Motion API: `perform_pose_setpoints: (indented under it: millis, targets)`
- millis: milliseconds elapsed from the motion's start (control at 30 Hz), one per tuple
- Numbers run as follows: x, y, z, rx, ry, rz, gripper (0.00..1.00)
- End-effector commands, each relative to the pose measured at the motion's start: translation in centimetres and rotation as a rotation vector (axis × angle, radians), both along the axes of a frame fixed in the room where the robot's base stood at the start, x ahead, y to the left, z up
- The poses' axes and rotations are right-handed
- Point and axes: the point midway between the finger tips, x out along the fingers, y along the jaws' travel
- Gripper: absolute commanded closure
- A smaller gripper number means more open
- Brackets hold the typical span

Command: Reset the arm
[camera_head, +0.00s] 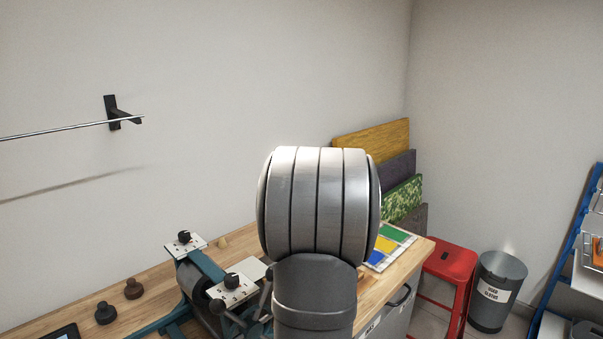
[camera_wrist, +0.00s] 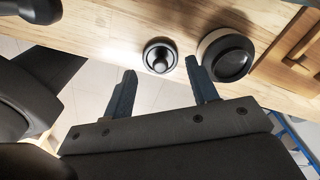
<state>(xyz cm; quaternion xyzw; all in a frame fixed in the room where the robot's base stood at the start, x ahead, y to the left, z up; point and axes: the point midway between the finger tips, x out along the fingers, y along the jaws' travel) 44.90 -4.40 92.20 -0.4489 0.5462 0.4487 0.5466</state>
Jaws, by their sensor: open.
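My gripper (camera_wrist: 161,84) shows in the wrist view with its two dark fingers spread apart. It is open, and nothing is between the fingers. Beyond the fingertips lies the edge of a wooden bench (camera_wrist: 110,30). A small round black-and-silver piece (camera_wrist: 160,56) sits on the bench just past the fingers. A larger round dark piece with a pale rim (camera_wrist: 228,56) is close to the right finger. In the head view a large grey joint of my arm fills the middle, and my gripper is not seen there.
In the head view the workbench (camera_head: 150,277) holds a teal machine (camera_head: 205,265), dark knobs (camera_head: 133,288) and a coloured chart (camera_head: 390,247). A red stool (camera_head: 449,262), a grey bin (camera_head: 497,291) and a blue-framed shelf (camera_head: 577,240) stand right. Boards (camera_head: 372,140) lean on the wall.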

Motion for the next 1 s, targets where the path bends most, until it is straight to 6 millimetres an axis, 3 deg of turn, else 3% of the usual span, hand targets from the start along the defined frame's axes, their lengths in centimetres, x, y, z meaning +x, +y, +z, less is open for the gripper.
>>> perform_pose_setpoints:
  millis: [267, 867, 1000]
  targets:
    - [-0.1, 0.0, -2.3, 0.001, 0.005, 0.0, 0.47]
    - [0.1, 0.0, 9.5, -0.001, -0.005, 0.0, 0.47]
    - [-0.1, 0.0, 6.6, 0.0, 0.007, 0.0, 0.47]
